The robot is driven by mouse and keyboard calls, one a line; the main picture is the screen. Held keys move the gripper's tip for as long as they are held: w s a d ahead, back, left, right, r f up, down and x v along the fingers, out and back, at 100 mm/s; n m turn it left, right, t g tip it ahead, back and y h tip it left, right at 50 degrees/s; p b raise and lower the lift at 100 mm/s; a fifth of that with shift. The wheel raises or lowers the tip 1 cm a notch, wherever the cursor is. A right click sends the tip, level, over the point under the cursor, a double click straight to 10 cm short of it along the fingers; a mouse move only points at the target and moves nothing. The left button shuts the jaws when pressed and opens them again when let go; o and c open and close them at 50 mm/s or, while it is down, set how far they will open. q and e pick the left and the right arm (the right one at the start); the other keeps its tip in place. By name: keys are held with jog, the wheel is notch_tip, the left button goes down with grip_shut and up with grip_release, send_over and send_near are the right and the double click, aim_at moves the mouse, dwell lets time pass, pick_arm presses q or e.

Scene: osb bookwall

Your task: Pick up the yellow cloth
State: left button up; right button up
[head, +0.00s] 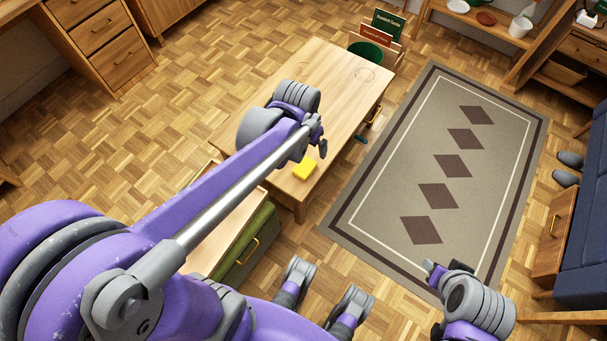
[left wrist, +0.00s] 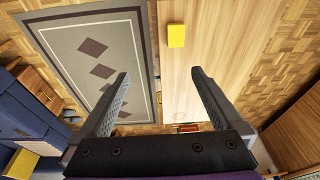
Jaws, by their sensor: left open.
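The yellow cloth (head: 305,168) is a small bright yellow folded block. It lies on the near end of the low wooden table (head: 345,88), close to the table's corner. In the left wrist view the cloth (left wrist: 177,36) shows near the top, ahead of and apart from the fingertips. My left gripper (head: 317,138) is above the table, just beyond the cloth in the head view. In the left wrist view its two fingers (left wrist: 160,76) are spread wide with nothing between them. My right gripper (head: 435,270) is low at the right, over the rug's near edge; its jaw opening is unclear.
A grey rug (head: 400,150) with brown diamonds lies right of the table. A green bowl (head: 367,52) and book box stand beyond the table's far end. A green-fronted drawer unit (head: 250,247) is near the table's near end. Slippers (head: 567,170) and a blue sofa (head: 590,235) are at right.

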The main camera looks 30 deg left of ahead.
pick_arm(q)
jog(key=w+a+f+g+b, duration=0.1)
jog(key=w+a+f+b, duration=0.2)
jog(key=f, duration=0.5)
jog(key=w+a+f+g+b, duration=0.1)
jog(key=w+f+b, duration=0.25)
jog(key=f, duration=0.45)
jog(key=w+a+f+g+b, duration=0.15)
jog(key=w+f, duration=0.25)
jog(key=f, duration=0.4)
jog(key=b, duration=0.2)
send_over(305, 167)
jog(key=shift+t, duration=0.45)
jog(key=f, duration=0.5)
jog(key=shift+w, duration=0.25)
jog(key=f+b, duration=0.1)
jog(key=f, duration=0.4)
jog(key=shift+s+b, duration=0.2)
jog(key=shift+b, duration=0.15)
jog(key=c, duration=1.2)
pick_arm(e)
notch_tip(305, 167, down, 15)
jog(key=w, duration=0.1)
jog(key=shift+w+f, duration=0.15)
jog(key=shift+f, duration=0.05)
